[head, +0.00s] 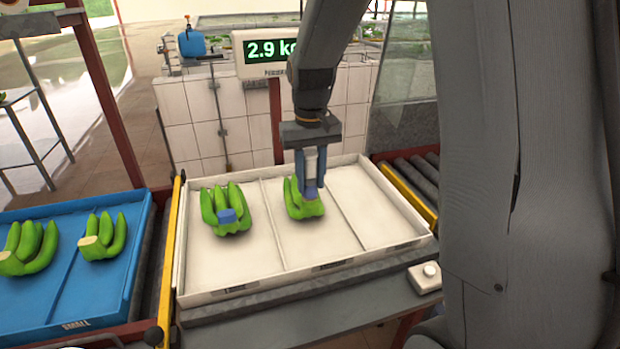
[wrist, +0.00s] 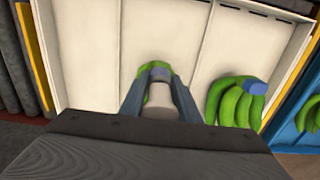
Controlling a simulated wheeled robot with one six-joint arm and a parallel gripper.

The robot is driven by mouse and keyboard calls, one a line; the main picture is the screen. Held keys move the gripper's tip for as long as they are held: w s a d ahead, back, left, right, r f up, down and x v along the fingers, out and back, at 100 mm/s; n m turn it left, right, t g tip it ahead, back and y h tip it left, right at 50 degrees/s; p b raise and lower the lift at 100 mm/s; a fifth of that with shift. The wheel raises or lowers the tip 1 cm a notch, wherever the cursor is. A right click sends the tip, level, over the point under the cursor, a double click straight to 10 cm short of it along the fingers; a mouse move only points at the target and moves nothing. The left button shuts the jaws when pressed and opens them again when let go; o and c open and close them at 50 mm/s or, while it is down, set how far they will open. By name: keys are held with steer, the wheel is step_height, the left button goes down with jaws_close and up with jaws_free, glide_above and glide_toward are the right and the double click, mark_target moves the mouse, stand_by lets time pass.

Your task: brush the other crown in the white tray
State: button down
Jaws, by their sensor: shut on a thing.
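The white tray (head: 235,291) has three compartments. A green banana hand (head: 207,208) with a blue-coated crown (head: 227,215) lies in its left compartment. Another green banana hand (head: 306,211) lies in the middle compartment, directly under my gripper (head: 312,186). My gripper is shut on a pale-handled brush (head: 311,160), which points down with its bluish end at that hand's crown. The brush handle also shows between the fingers in the wrist view (wrist: 160,97). The fingers and brush hide most of this crown, so its coating and exact contact are unclear.
The right compartment (head: 352,210) is empty. A blue tray (head: 85,283) with two uncoated banana hands stands at the left, past a yellow rail (head: 171,255). A scale display (head: 268,50) stands behind, and a white button box (head: 425,277) at the front right.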

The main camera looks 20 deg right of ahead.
steer(key=shift+f, duration=0.6)
stand_by(0.6)
steer(key=shift+a+r, duration=0.15)
steer(key=shift+a, duration=0.4)
steer(key=shift+d, duration=0.2)
steer(key=shift+d+p, duration=0.45)
steer(key=shift+d, duration=0.45)
steer(key=shift+a, duration=1.1)
steer(key=shift+d+p, duration=0.15)
steer(key=shift+p, duration=0.15)
